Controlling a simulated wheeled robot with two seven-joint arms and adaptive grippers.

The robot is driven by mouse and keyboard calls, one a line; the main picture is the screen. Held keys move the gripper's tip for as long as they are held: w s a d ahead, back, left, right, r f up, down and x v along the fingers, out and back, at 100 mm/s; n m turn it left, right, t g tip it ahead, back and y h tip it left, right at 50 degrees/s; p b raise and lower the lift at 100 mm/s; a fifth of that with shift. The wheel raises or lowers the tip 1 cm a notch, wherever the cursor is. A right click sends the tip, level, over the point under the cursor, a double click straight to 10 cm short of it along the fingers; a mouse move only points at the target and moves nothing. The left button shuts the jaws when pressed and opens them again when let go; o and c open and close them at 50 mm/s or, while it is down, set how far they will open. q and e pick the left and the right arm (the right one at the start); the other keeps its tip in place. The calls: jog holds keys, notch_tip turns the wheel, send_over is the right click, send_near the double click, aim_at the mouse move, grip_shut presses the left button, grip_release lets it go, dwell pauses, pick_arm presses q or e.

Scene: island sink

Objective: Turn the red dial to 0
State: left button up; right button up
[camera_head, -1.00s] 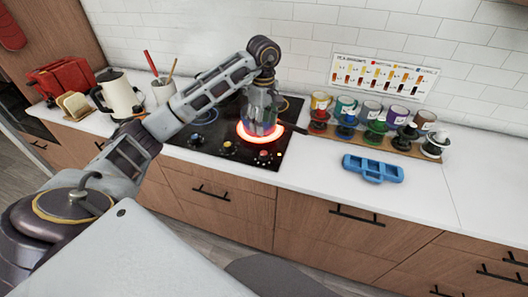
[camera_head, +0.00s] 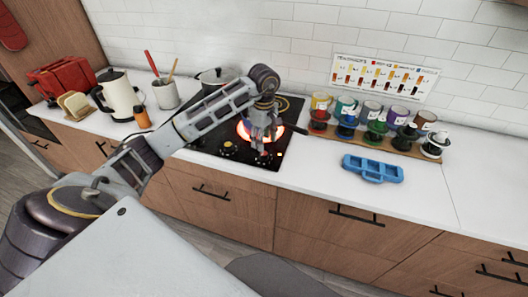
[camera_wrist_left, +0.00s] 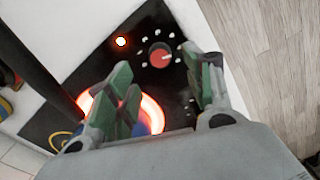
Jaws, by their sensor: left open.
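The red dial (camera_wrist_left: 160,56) shows in the left wrist view as a round red knob on the black cooktop, with pale marks around it. My left gripper (camera_wrist_left: 158,80) is open, with its green-padded fingers either side of the line toward the dial. The dial appears beyond the fingertips, and I see no contact. In the head view my left gripper (camera_head: 261,137) is over the front right part of the cooktop (camera_head: 210,139), beside a glowing burner (camera_head: 242,130). The dial is not clear there. My right gripper is not in view.
A lidded pot (camera_head: 217,77) stands at the back of the cooktop. The counter's right end is clear.

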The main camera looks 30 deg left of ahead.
aim_at(264, 153)
pick_arm(q)
notch_tip(264, 153, down, 5)
jog(key=shift+r, duration=0.15)
jog(key=shift+f+p, duration=0.35)
jog(key=shift+f, duration=0.55)
jog(key=c, duration=1)
